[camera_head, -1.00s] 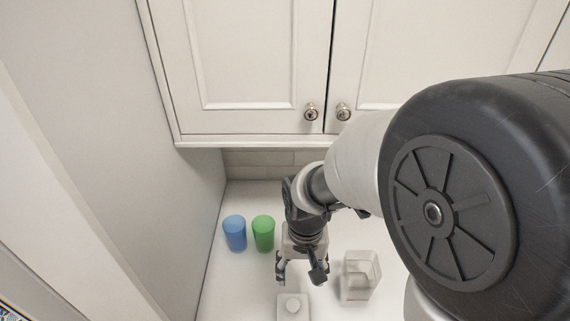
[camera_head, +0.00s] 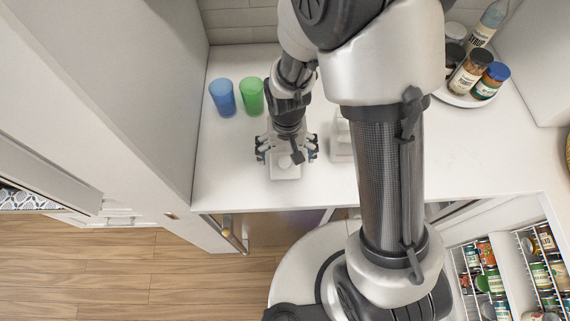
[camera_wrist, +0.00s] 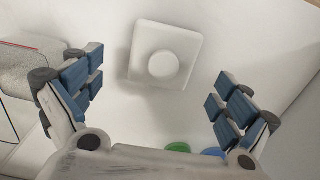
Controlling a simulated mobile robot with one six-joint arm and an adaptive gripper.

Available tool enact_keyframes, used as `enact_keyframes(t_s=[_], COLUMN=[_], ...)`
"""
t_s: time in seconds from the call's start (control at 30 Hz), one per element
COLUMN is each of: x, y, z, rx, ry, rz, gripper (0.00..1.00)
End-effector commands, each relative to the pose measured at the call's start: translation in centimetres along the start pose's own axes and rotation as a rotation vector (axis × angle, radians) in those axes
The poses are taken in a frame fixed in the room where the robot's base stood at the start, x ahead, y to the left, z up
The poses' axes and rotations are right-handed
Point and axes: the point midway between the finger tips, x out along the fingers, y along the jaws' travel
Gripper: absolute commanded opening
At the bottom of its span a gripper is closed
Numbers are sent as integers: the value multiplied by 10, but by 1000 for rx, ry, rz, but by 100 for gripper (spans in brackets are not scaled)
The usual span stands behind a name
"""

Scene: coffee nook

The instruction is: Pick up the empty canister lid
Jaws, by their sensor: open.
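The canister lid (camera_head: 285,172) is a white square plate with a round knob on top. It lies flat on the white counter, partly covered by my gripper in the head view. My gripper (camera_head: 286,152) is open, pointing down over the lid, with one finger to each side of it. In the wrist view the whole lid (camera_wrist: 188,47) shows beyond and between the spread blue-padded fingers (camera_wrist: 155,88). Nothing is between the fingers, and they appear apart from the lid. The clear canister (camera_head: 342,142) stands just right of my gripper, partly hidden by my arm; it shows at the left of the wrist view (camera_wrist: 28,72).
A blue cup (camera_head: 222,98) and a green cup (camera_head: 251,97) stand behind and left of my gripper. A round tray (camera_head: 458,99) with jars and a syrup bottle (camera_head: 488,22) is at the back right. A wall bounds the left. The counter (camera_head: 230,185) is clear near its front edge.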

Motion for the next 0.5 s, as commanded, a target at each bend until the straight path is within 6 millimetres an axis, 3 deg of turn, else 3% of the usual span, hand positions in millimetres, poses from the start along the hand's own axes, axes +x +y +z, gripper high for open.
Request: enact_keyframes(t_s=[0.23,0.5], x=[39,46], y=[-4,-4], z=[2,1], rx=[-1,0], ry=[-3,0], rz=[1,0], gripper=[96,96])
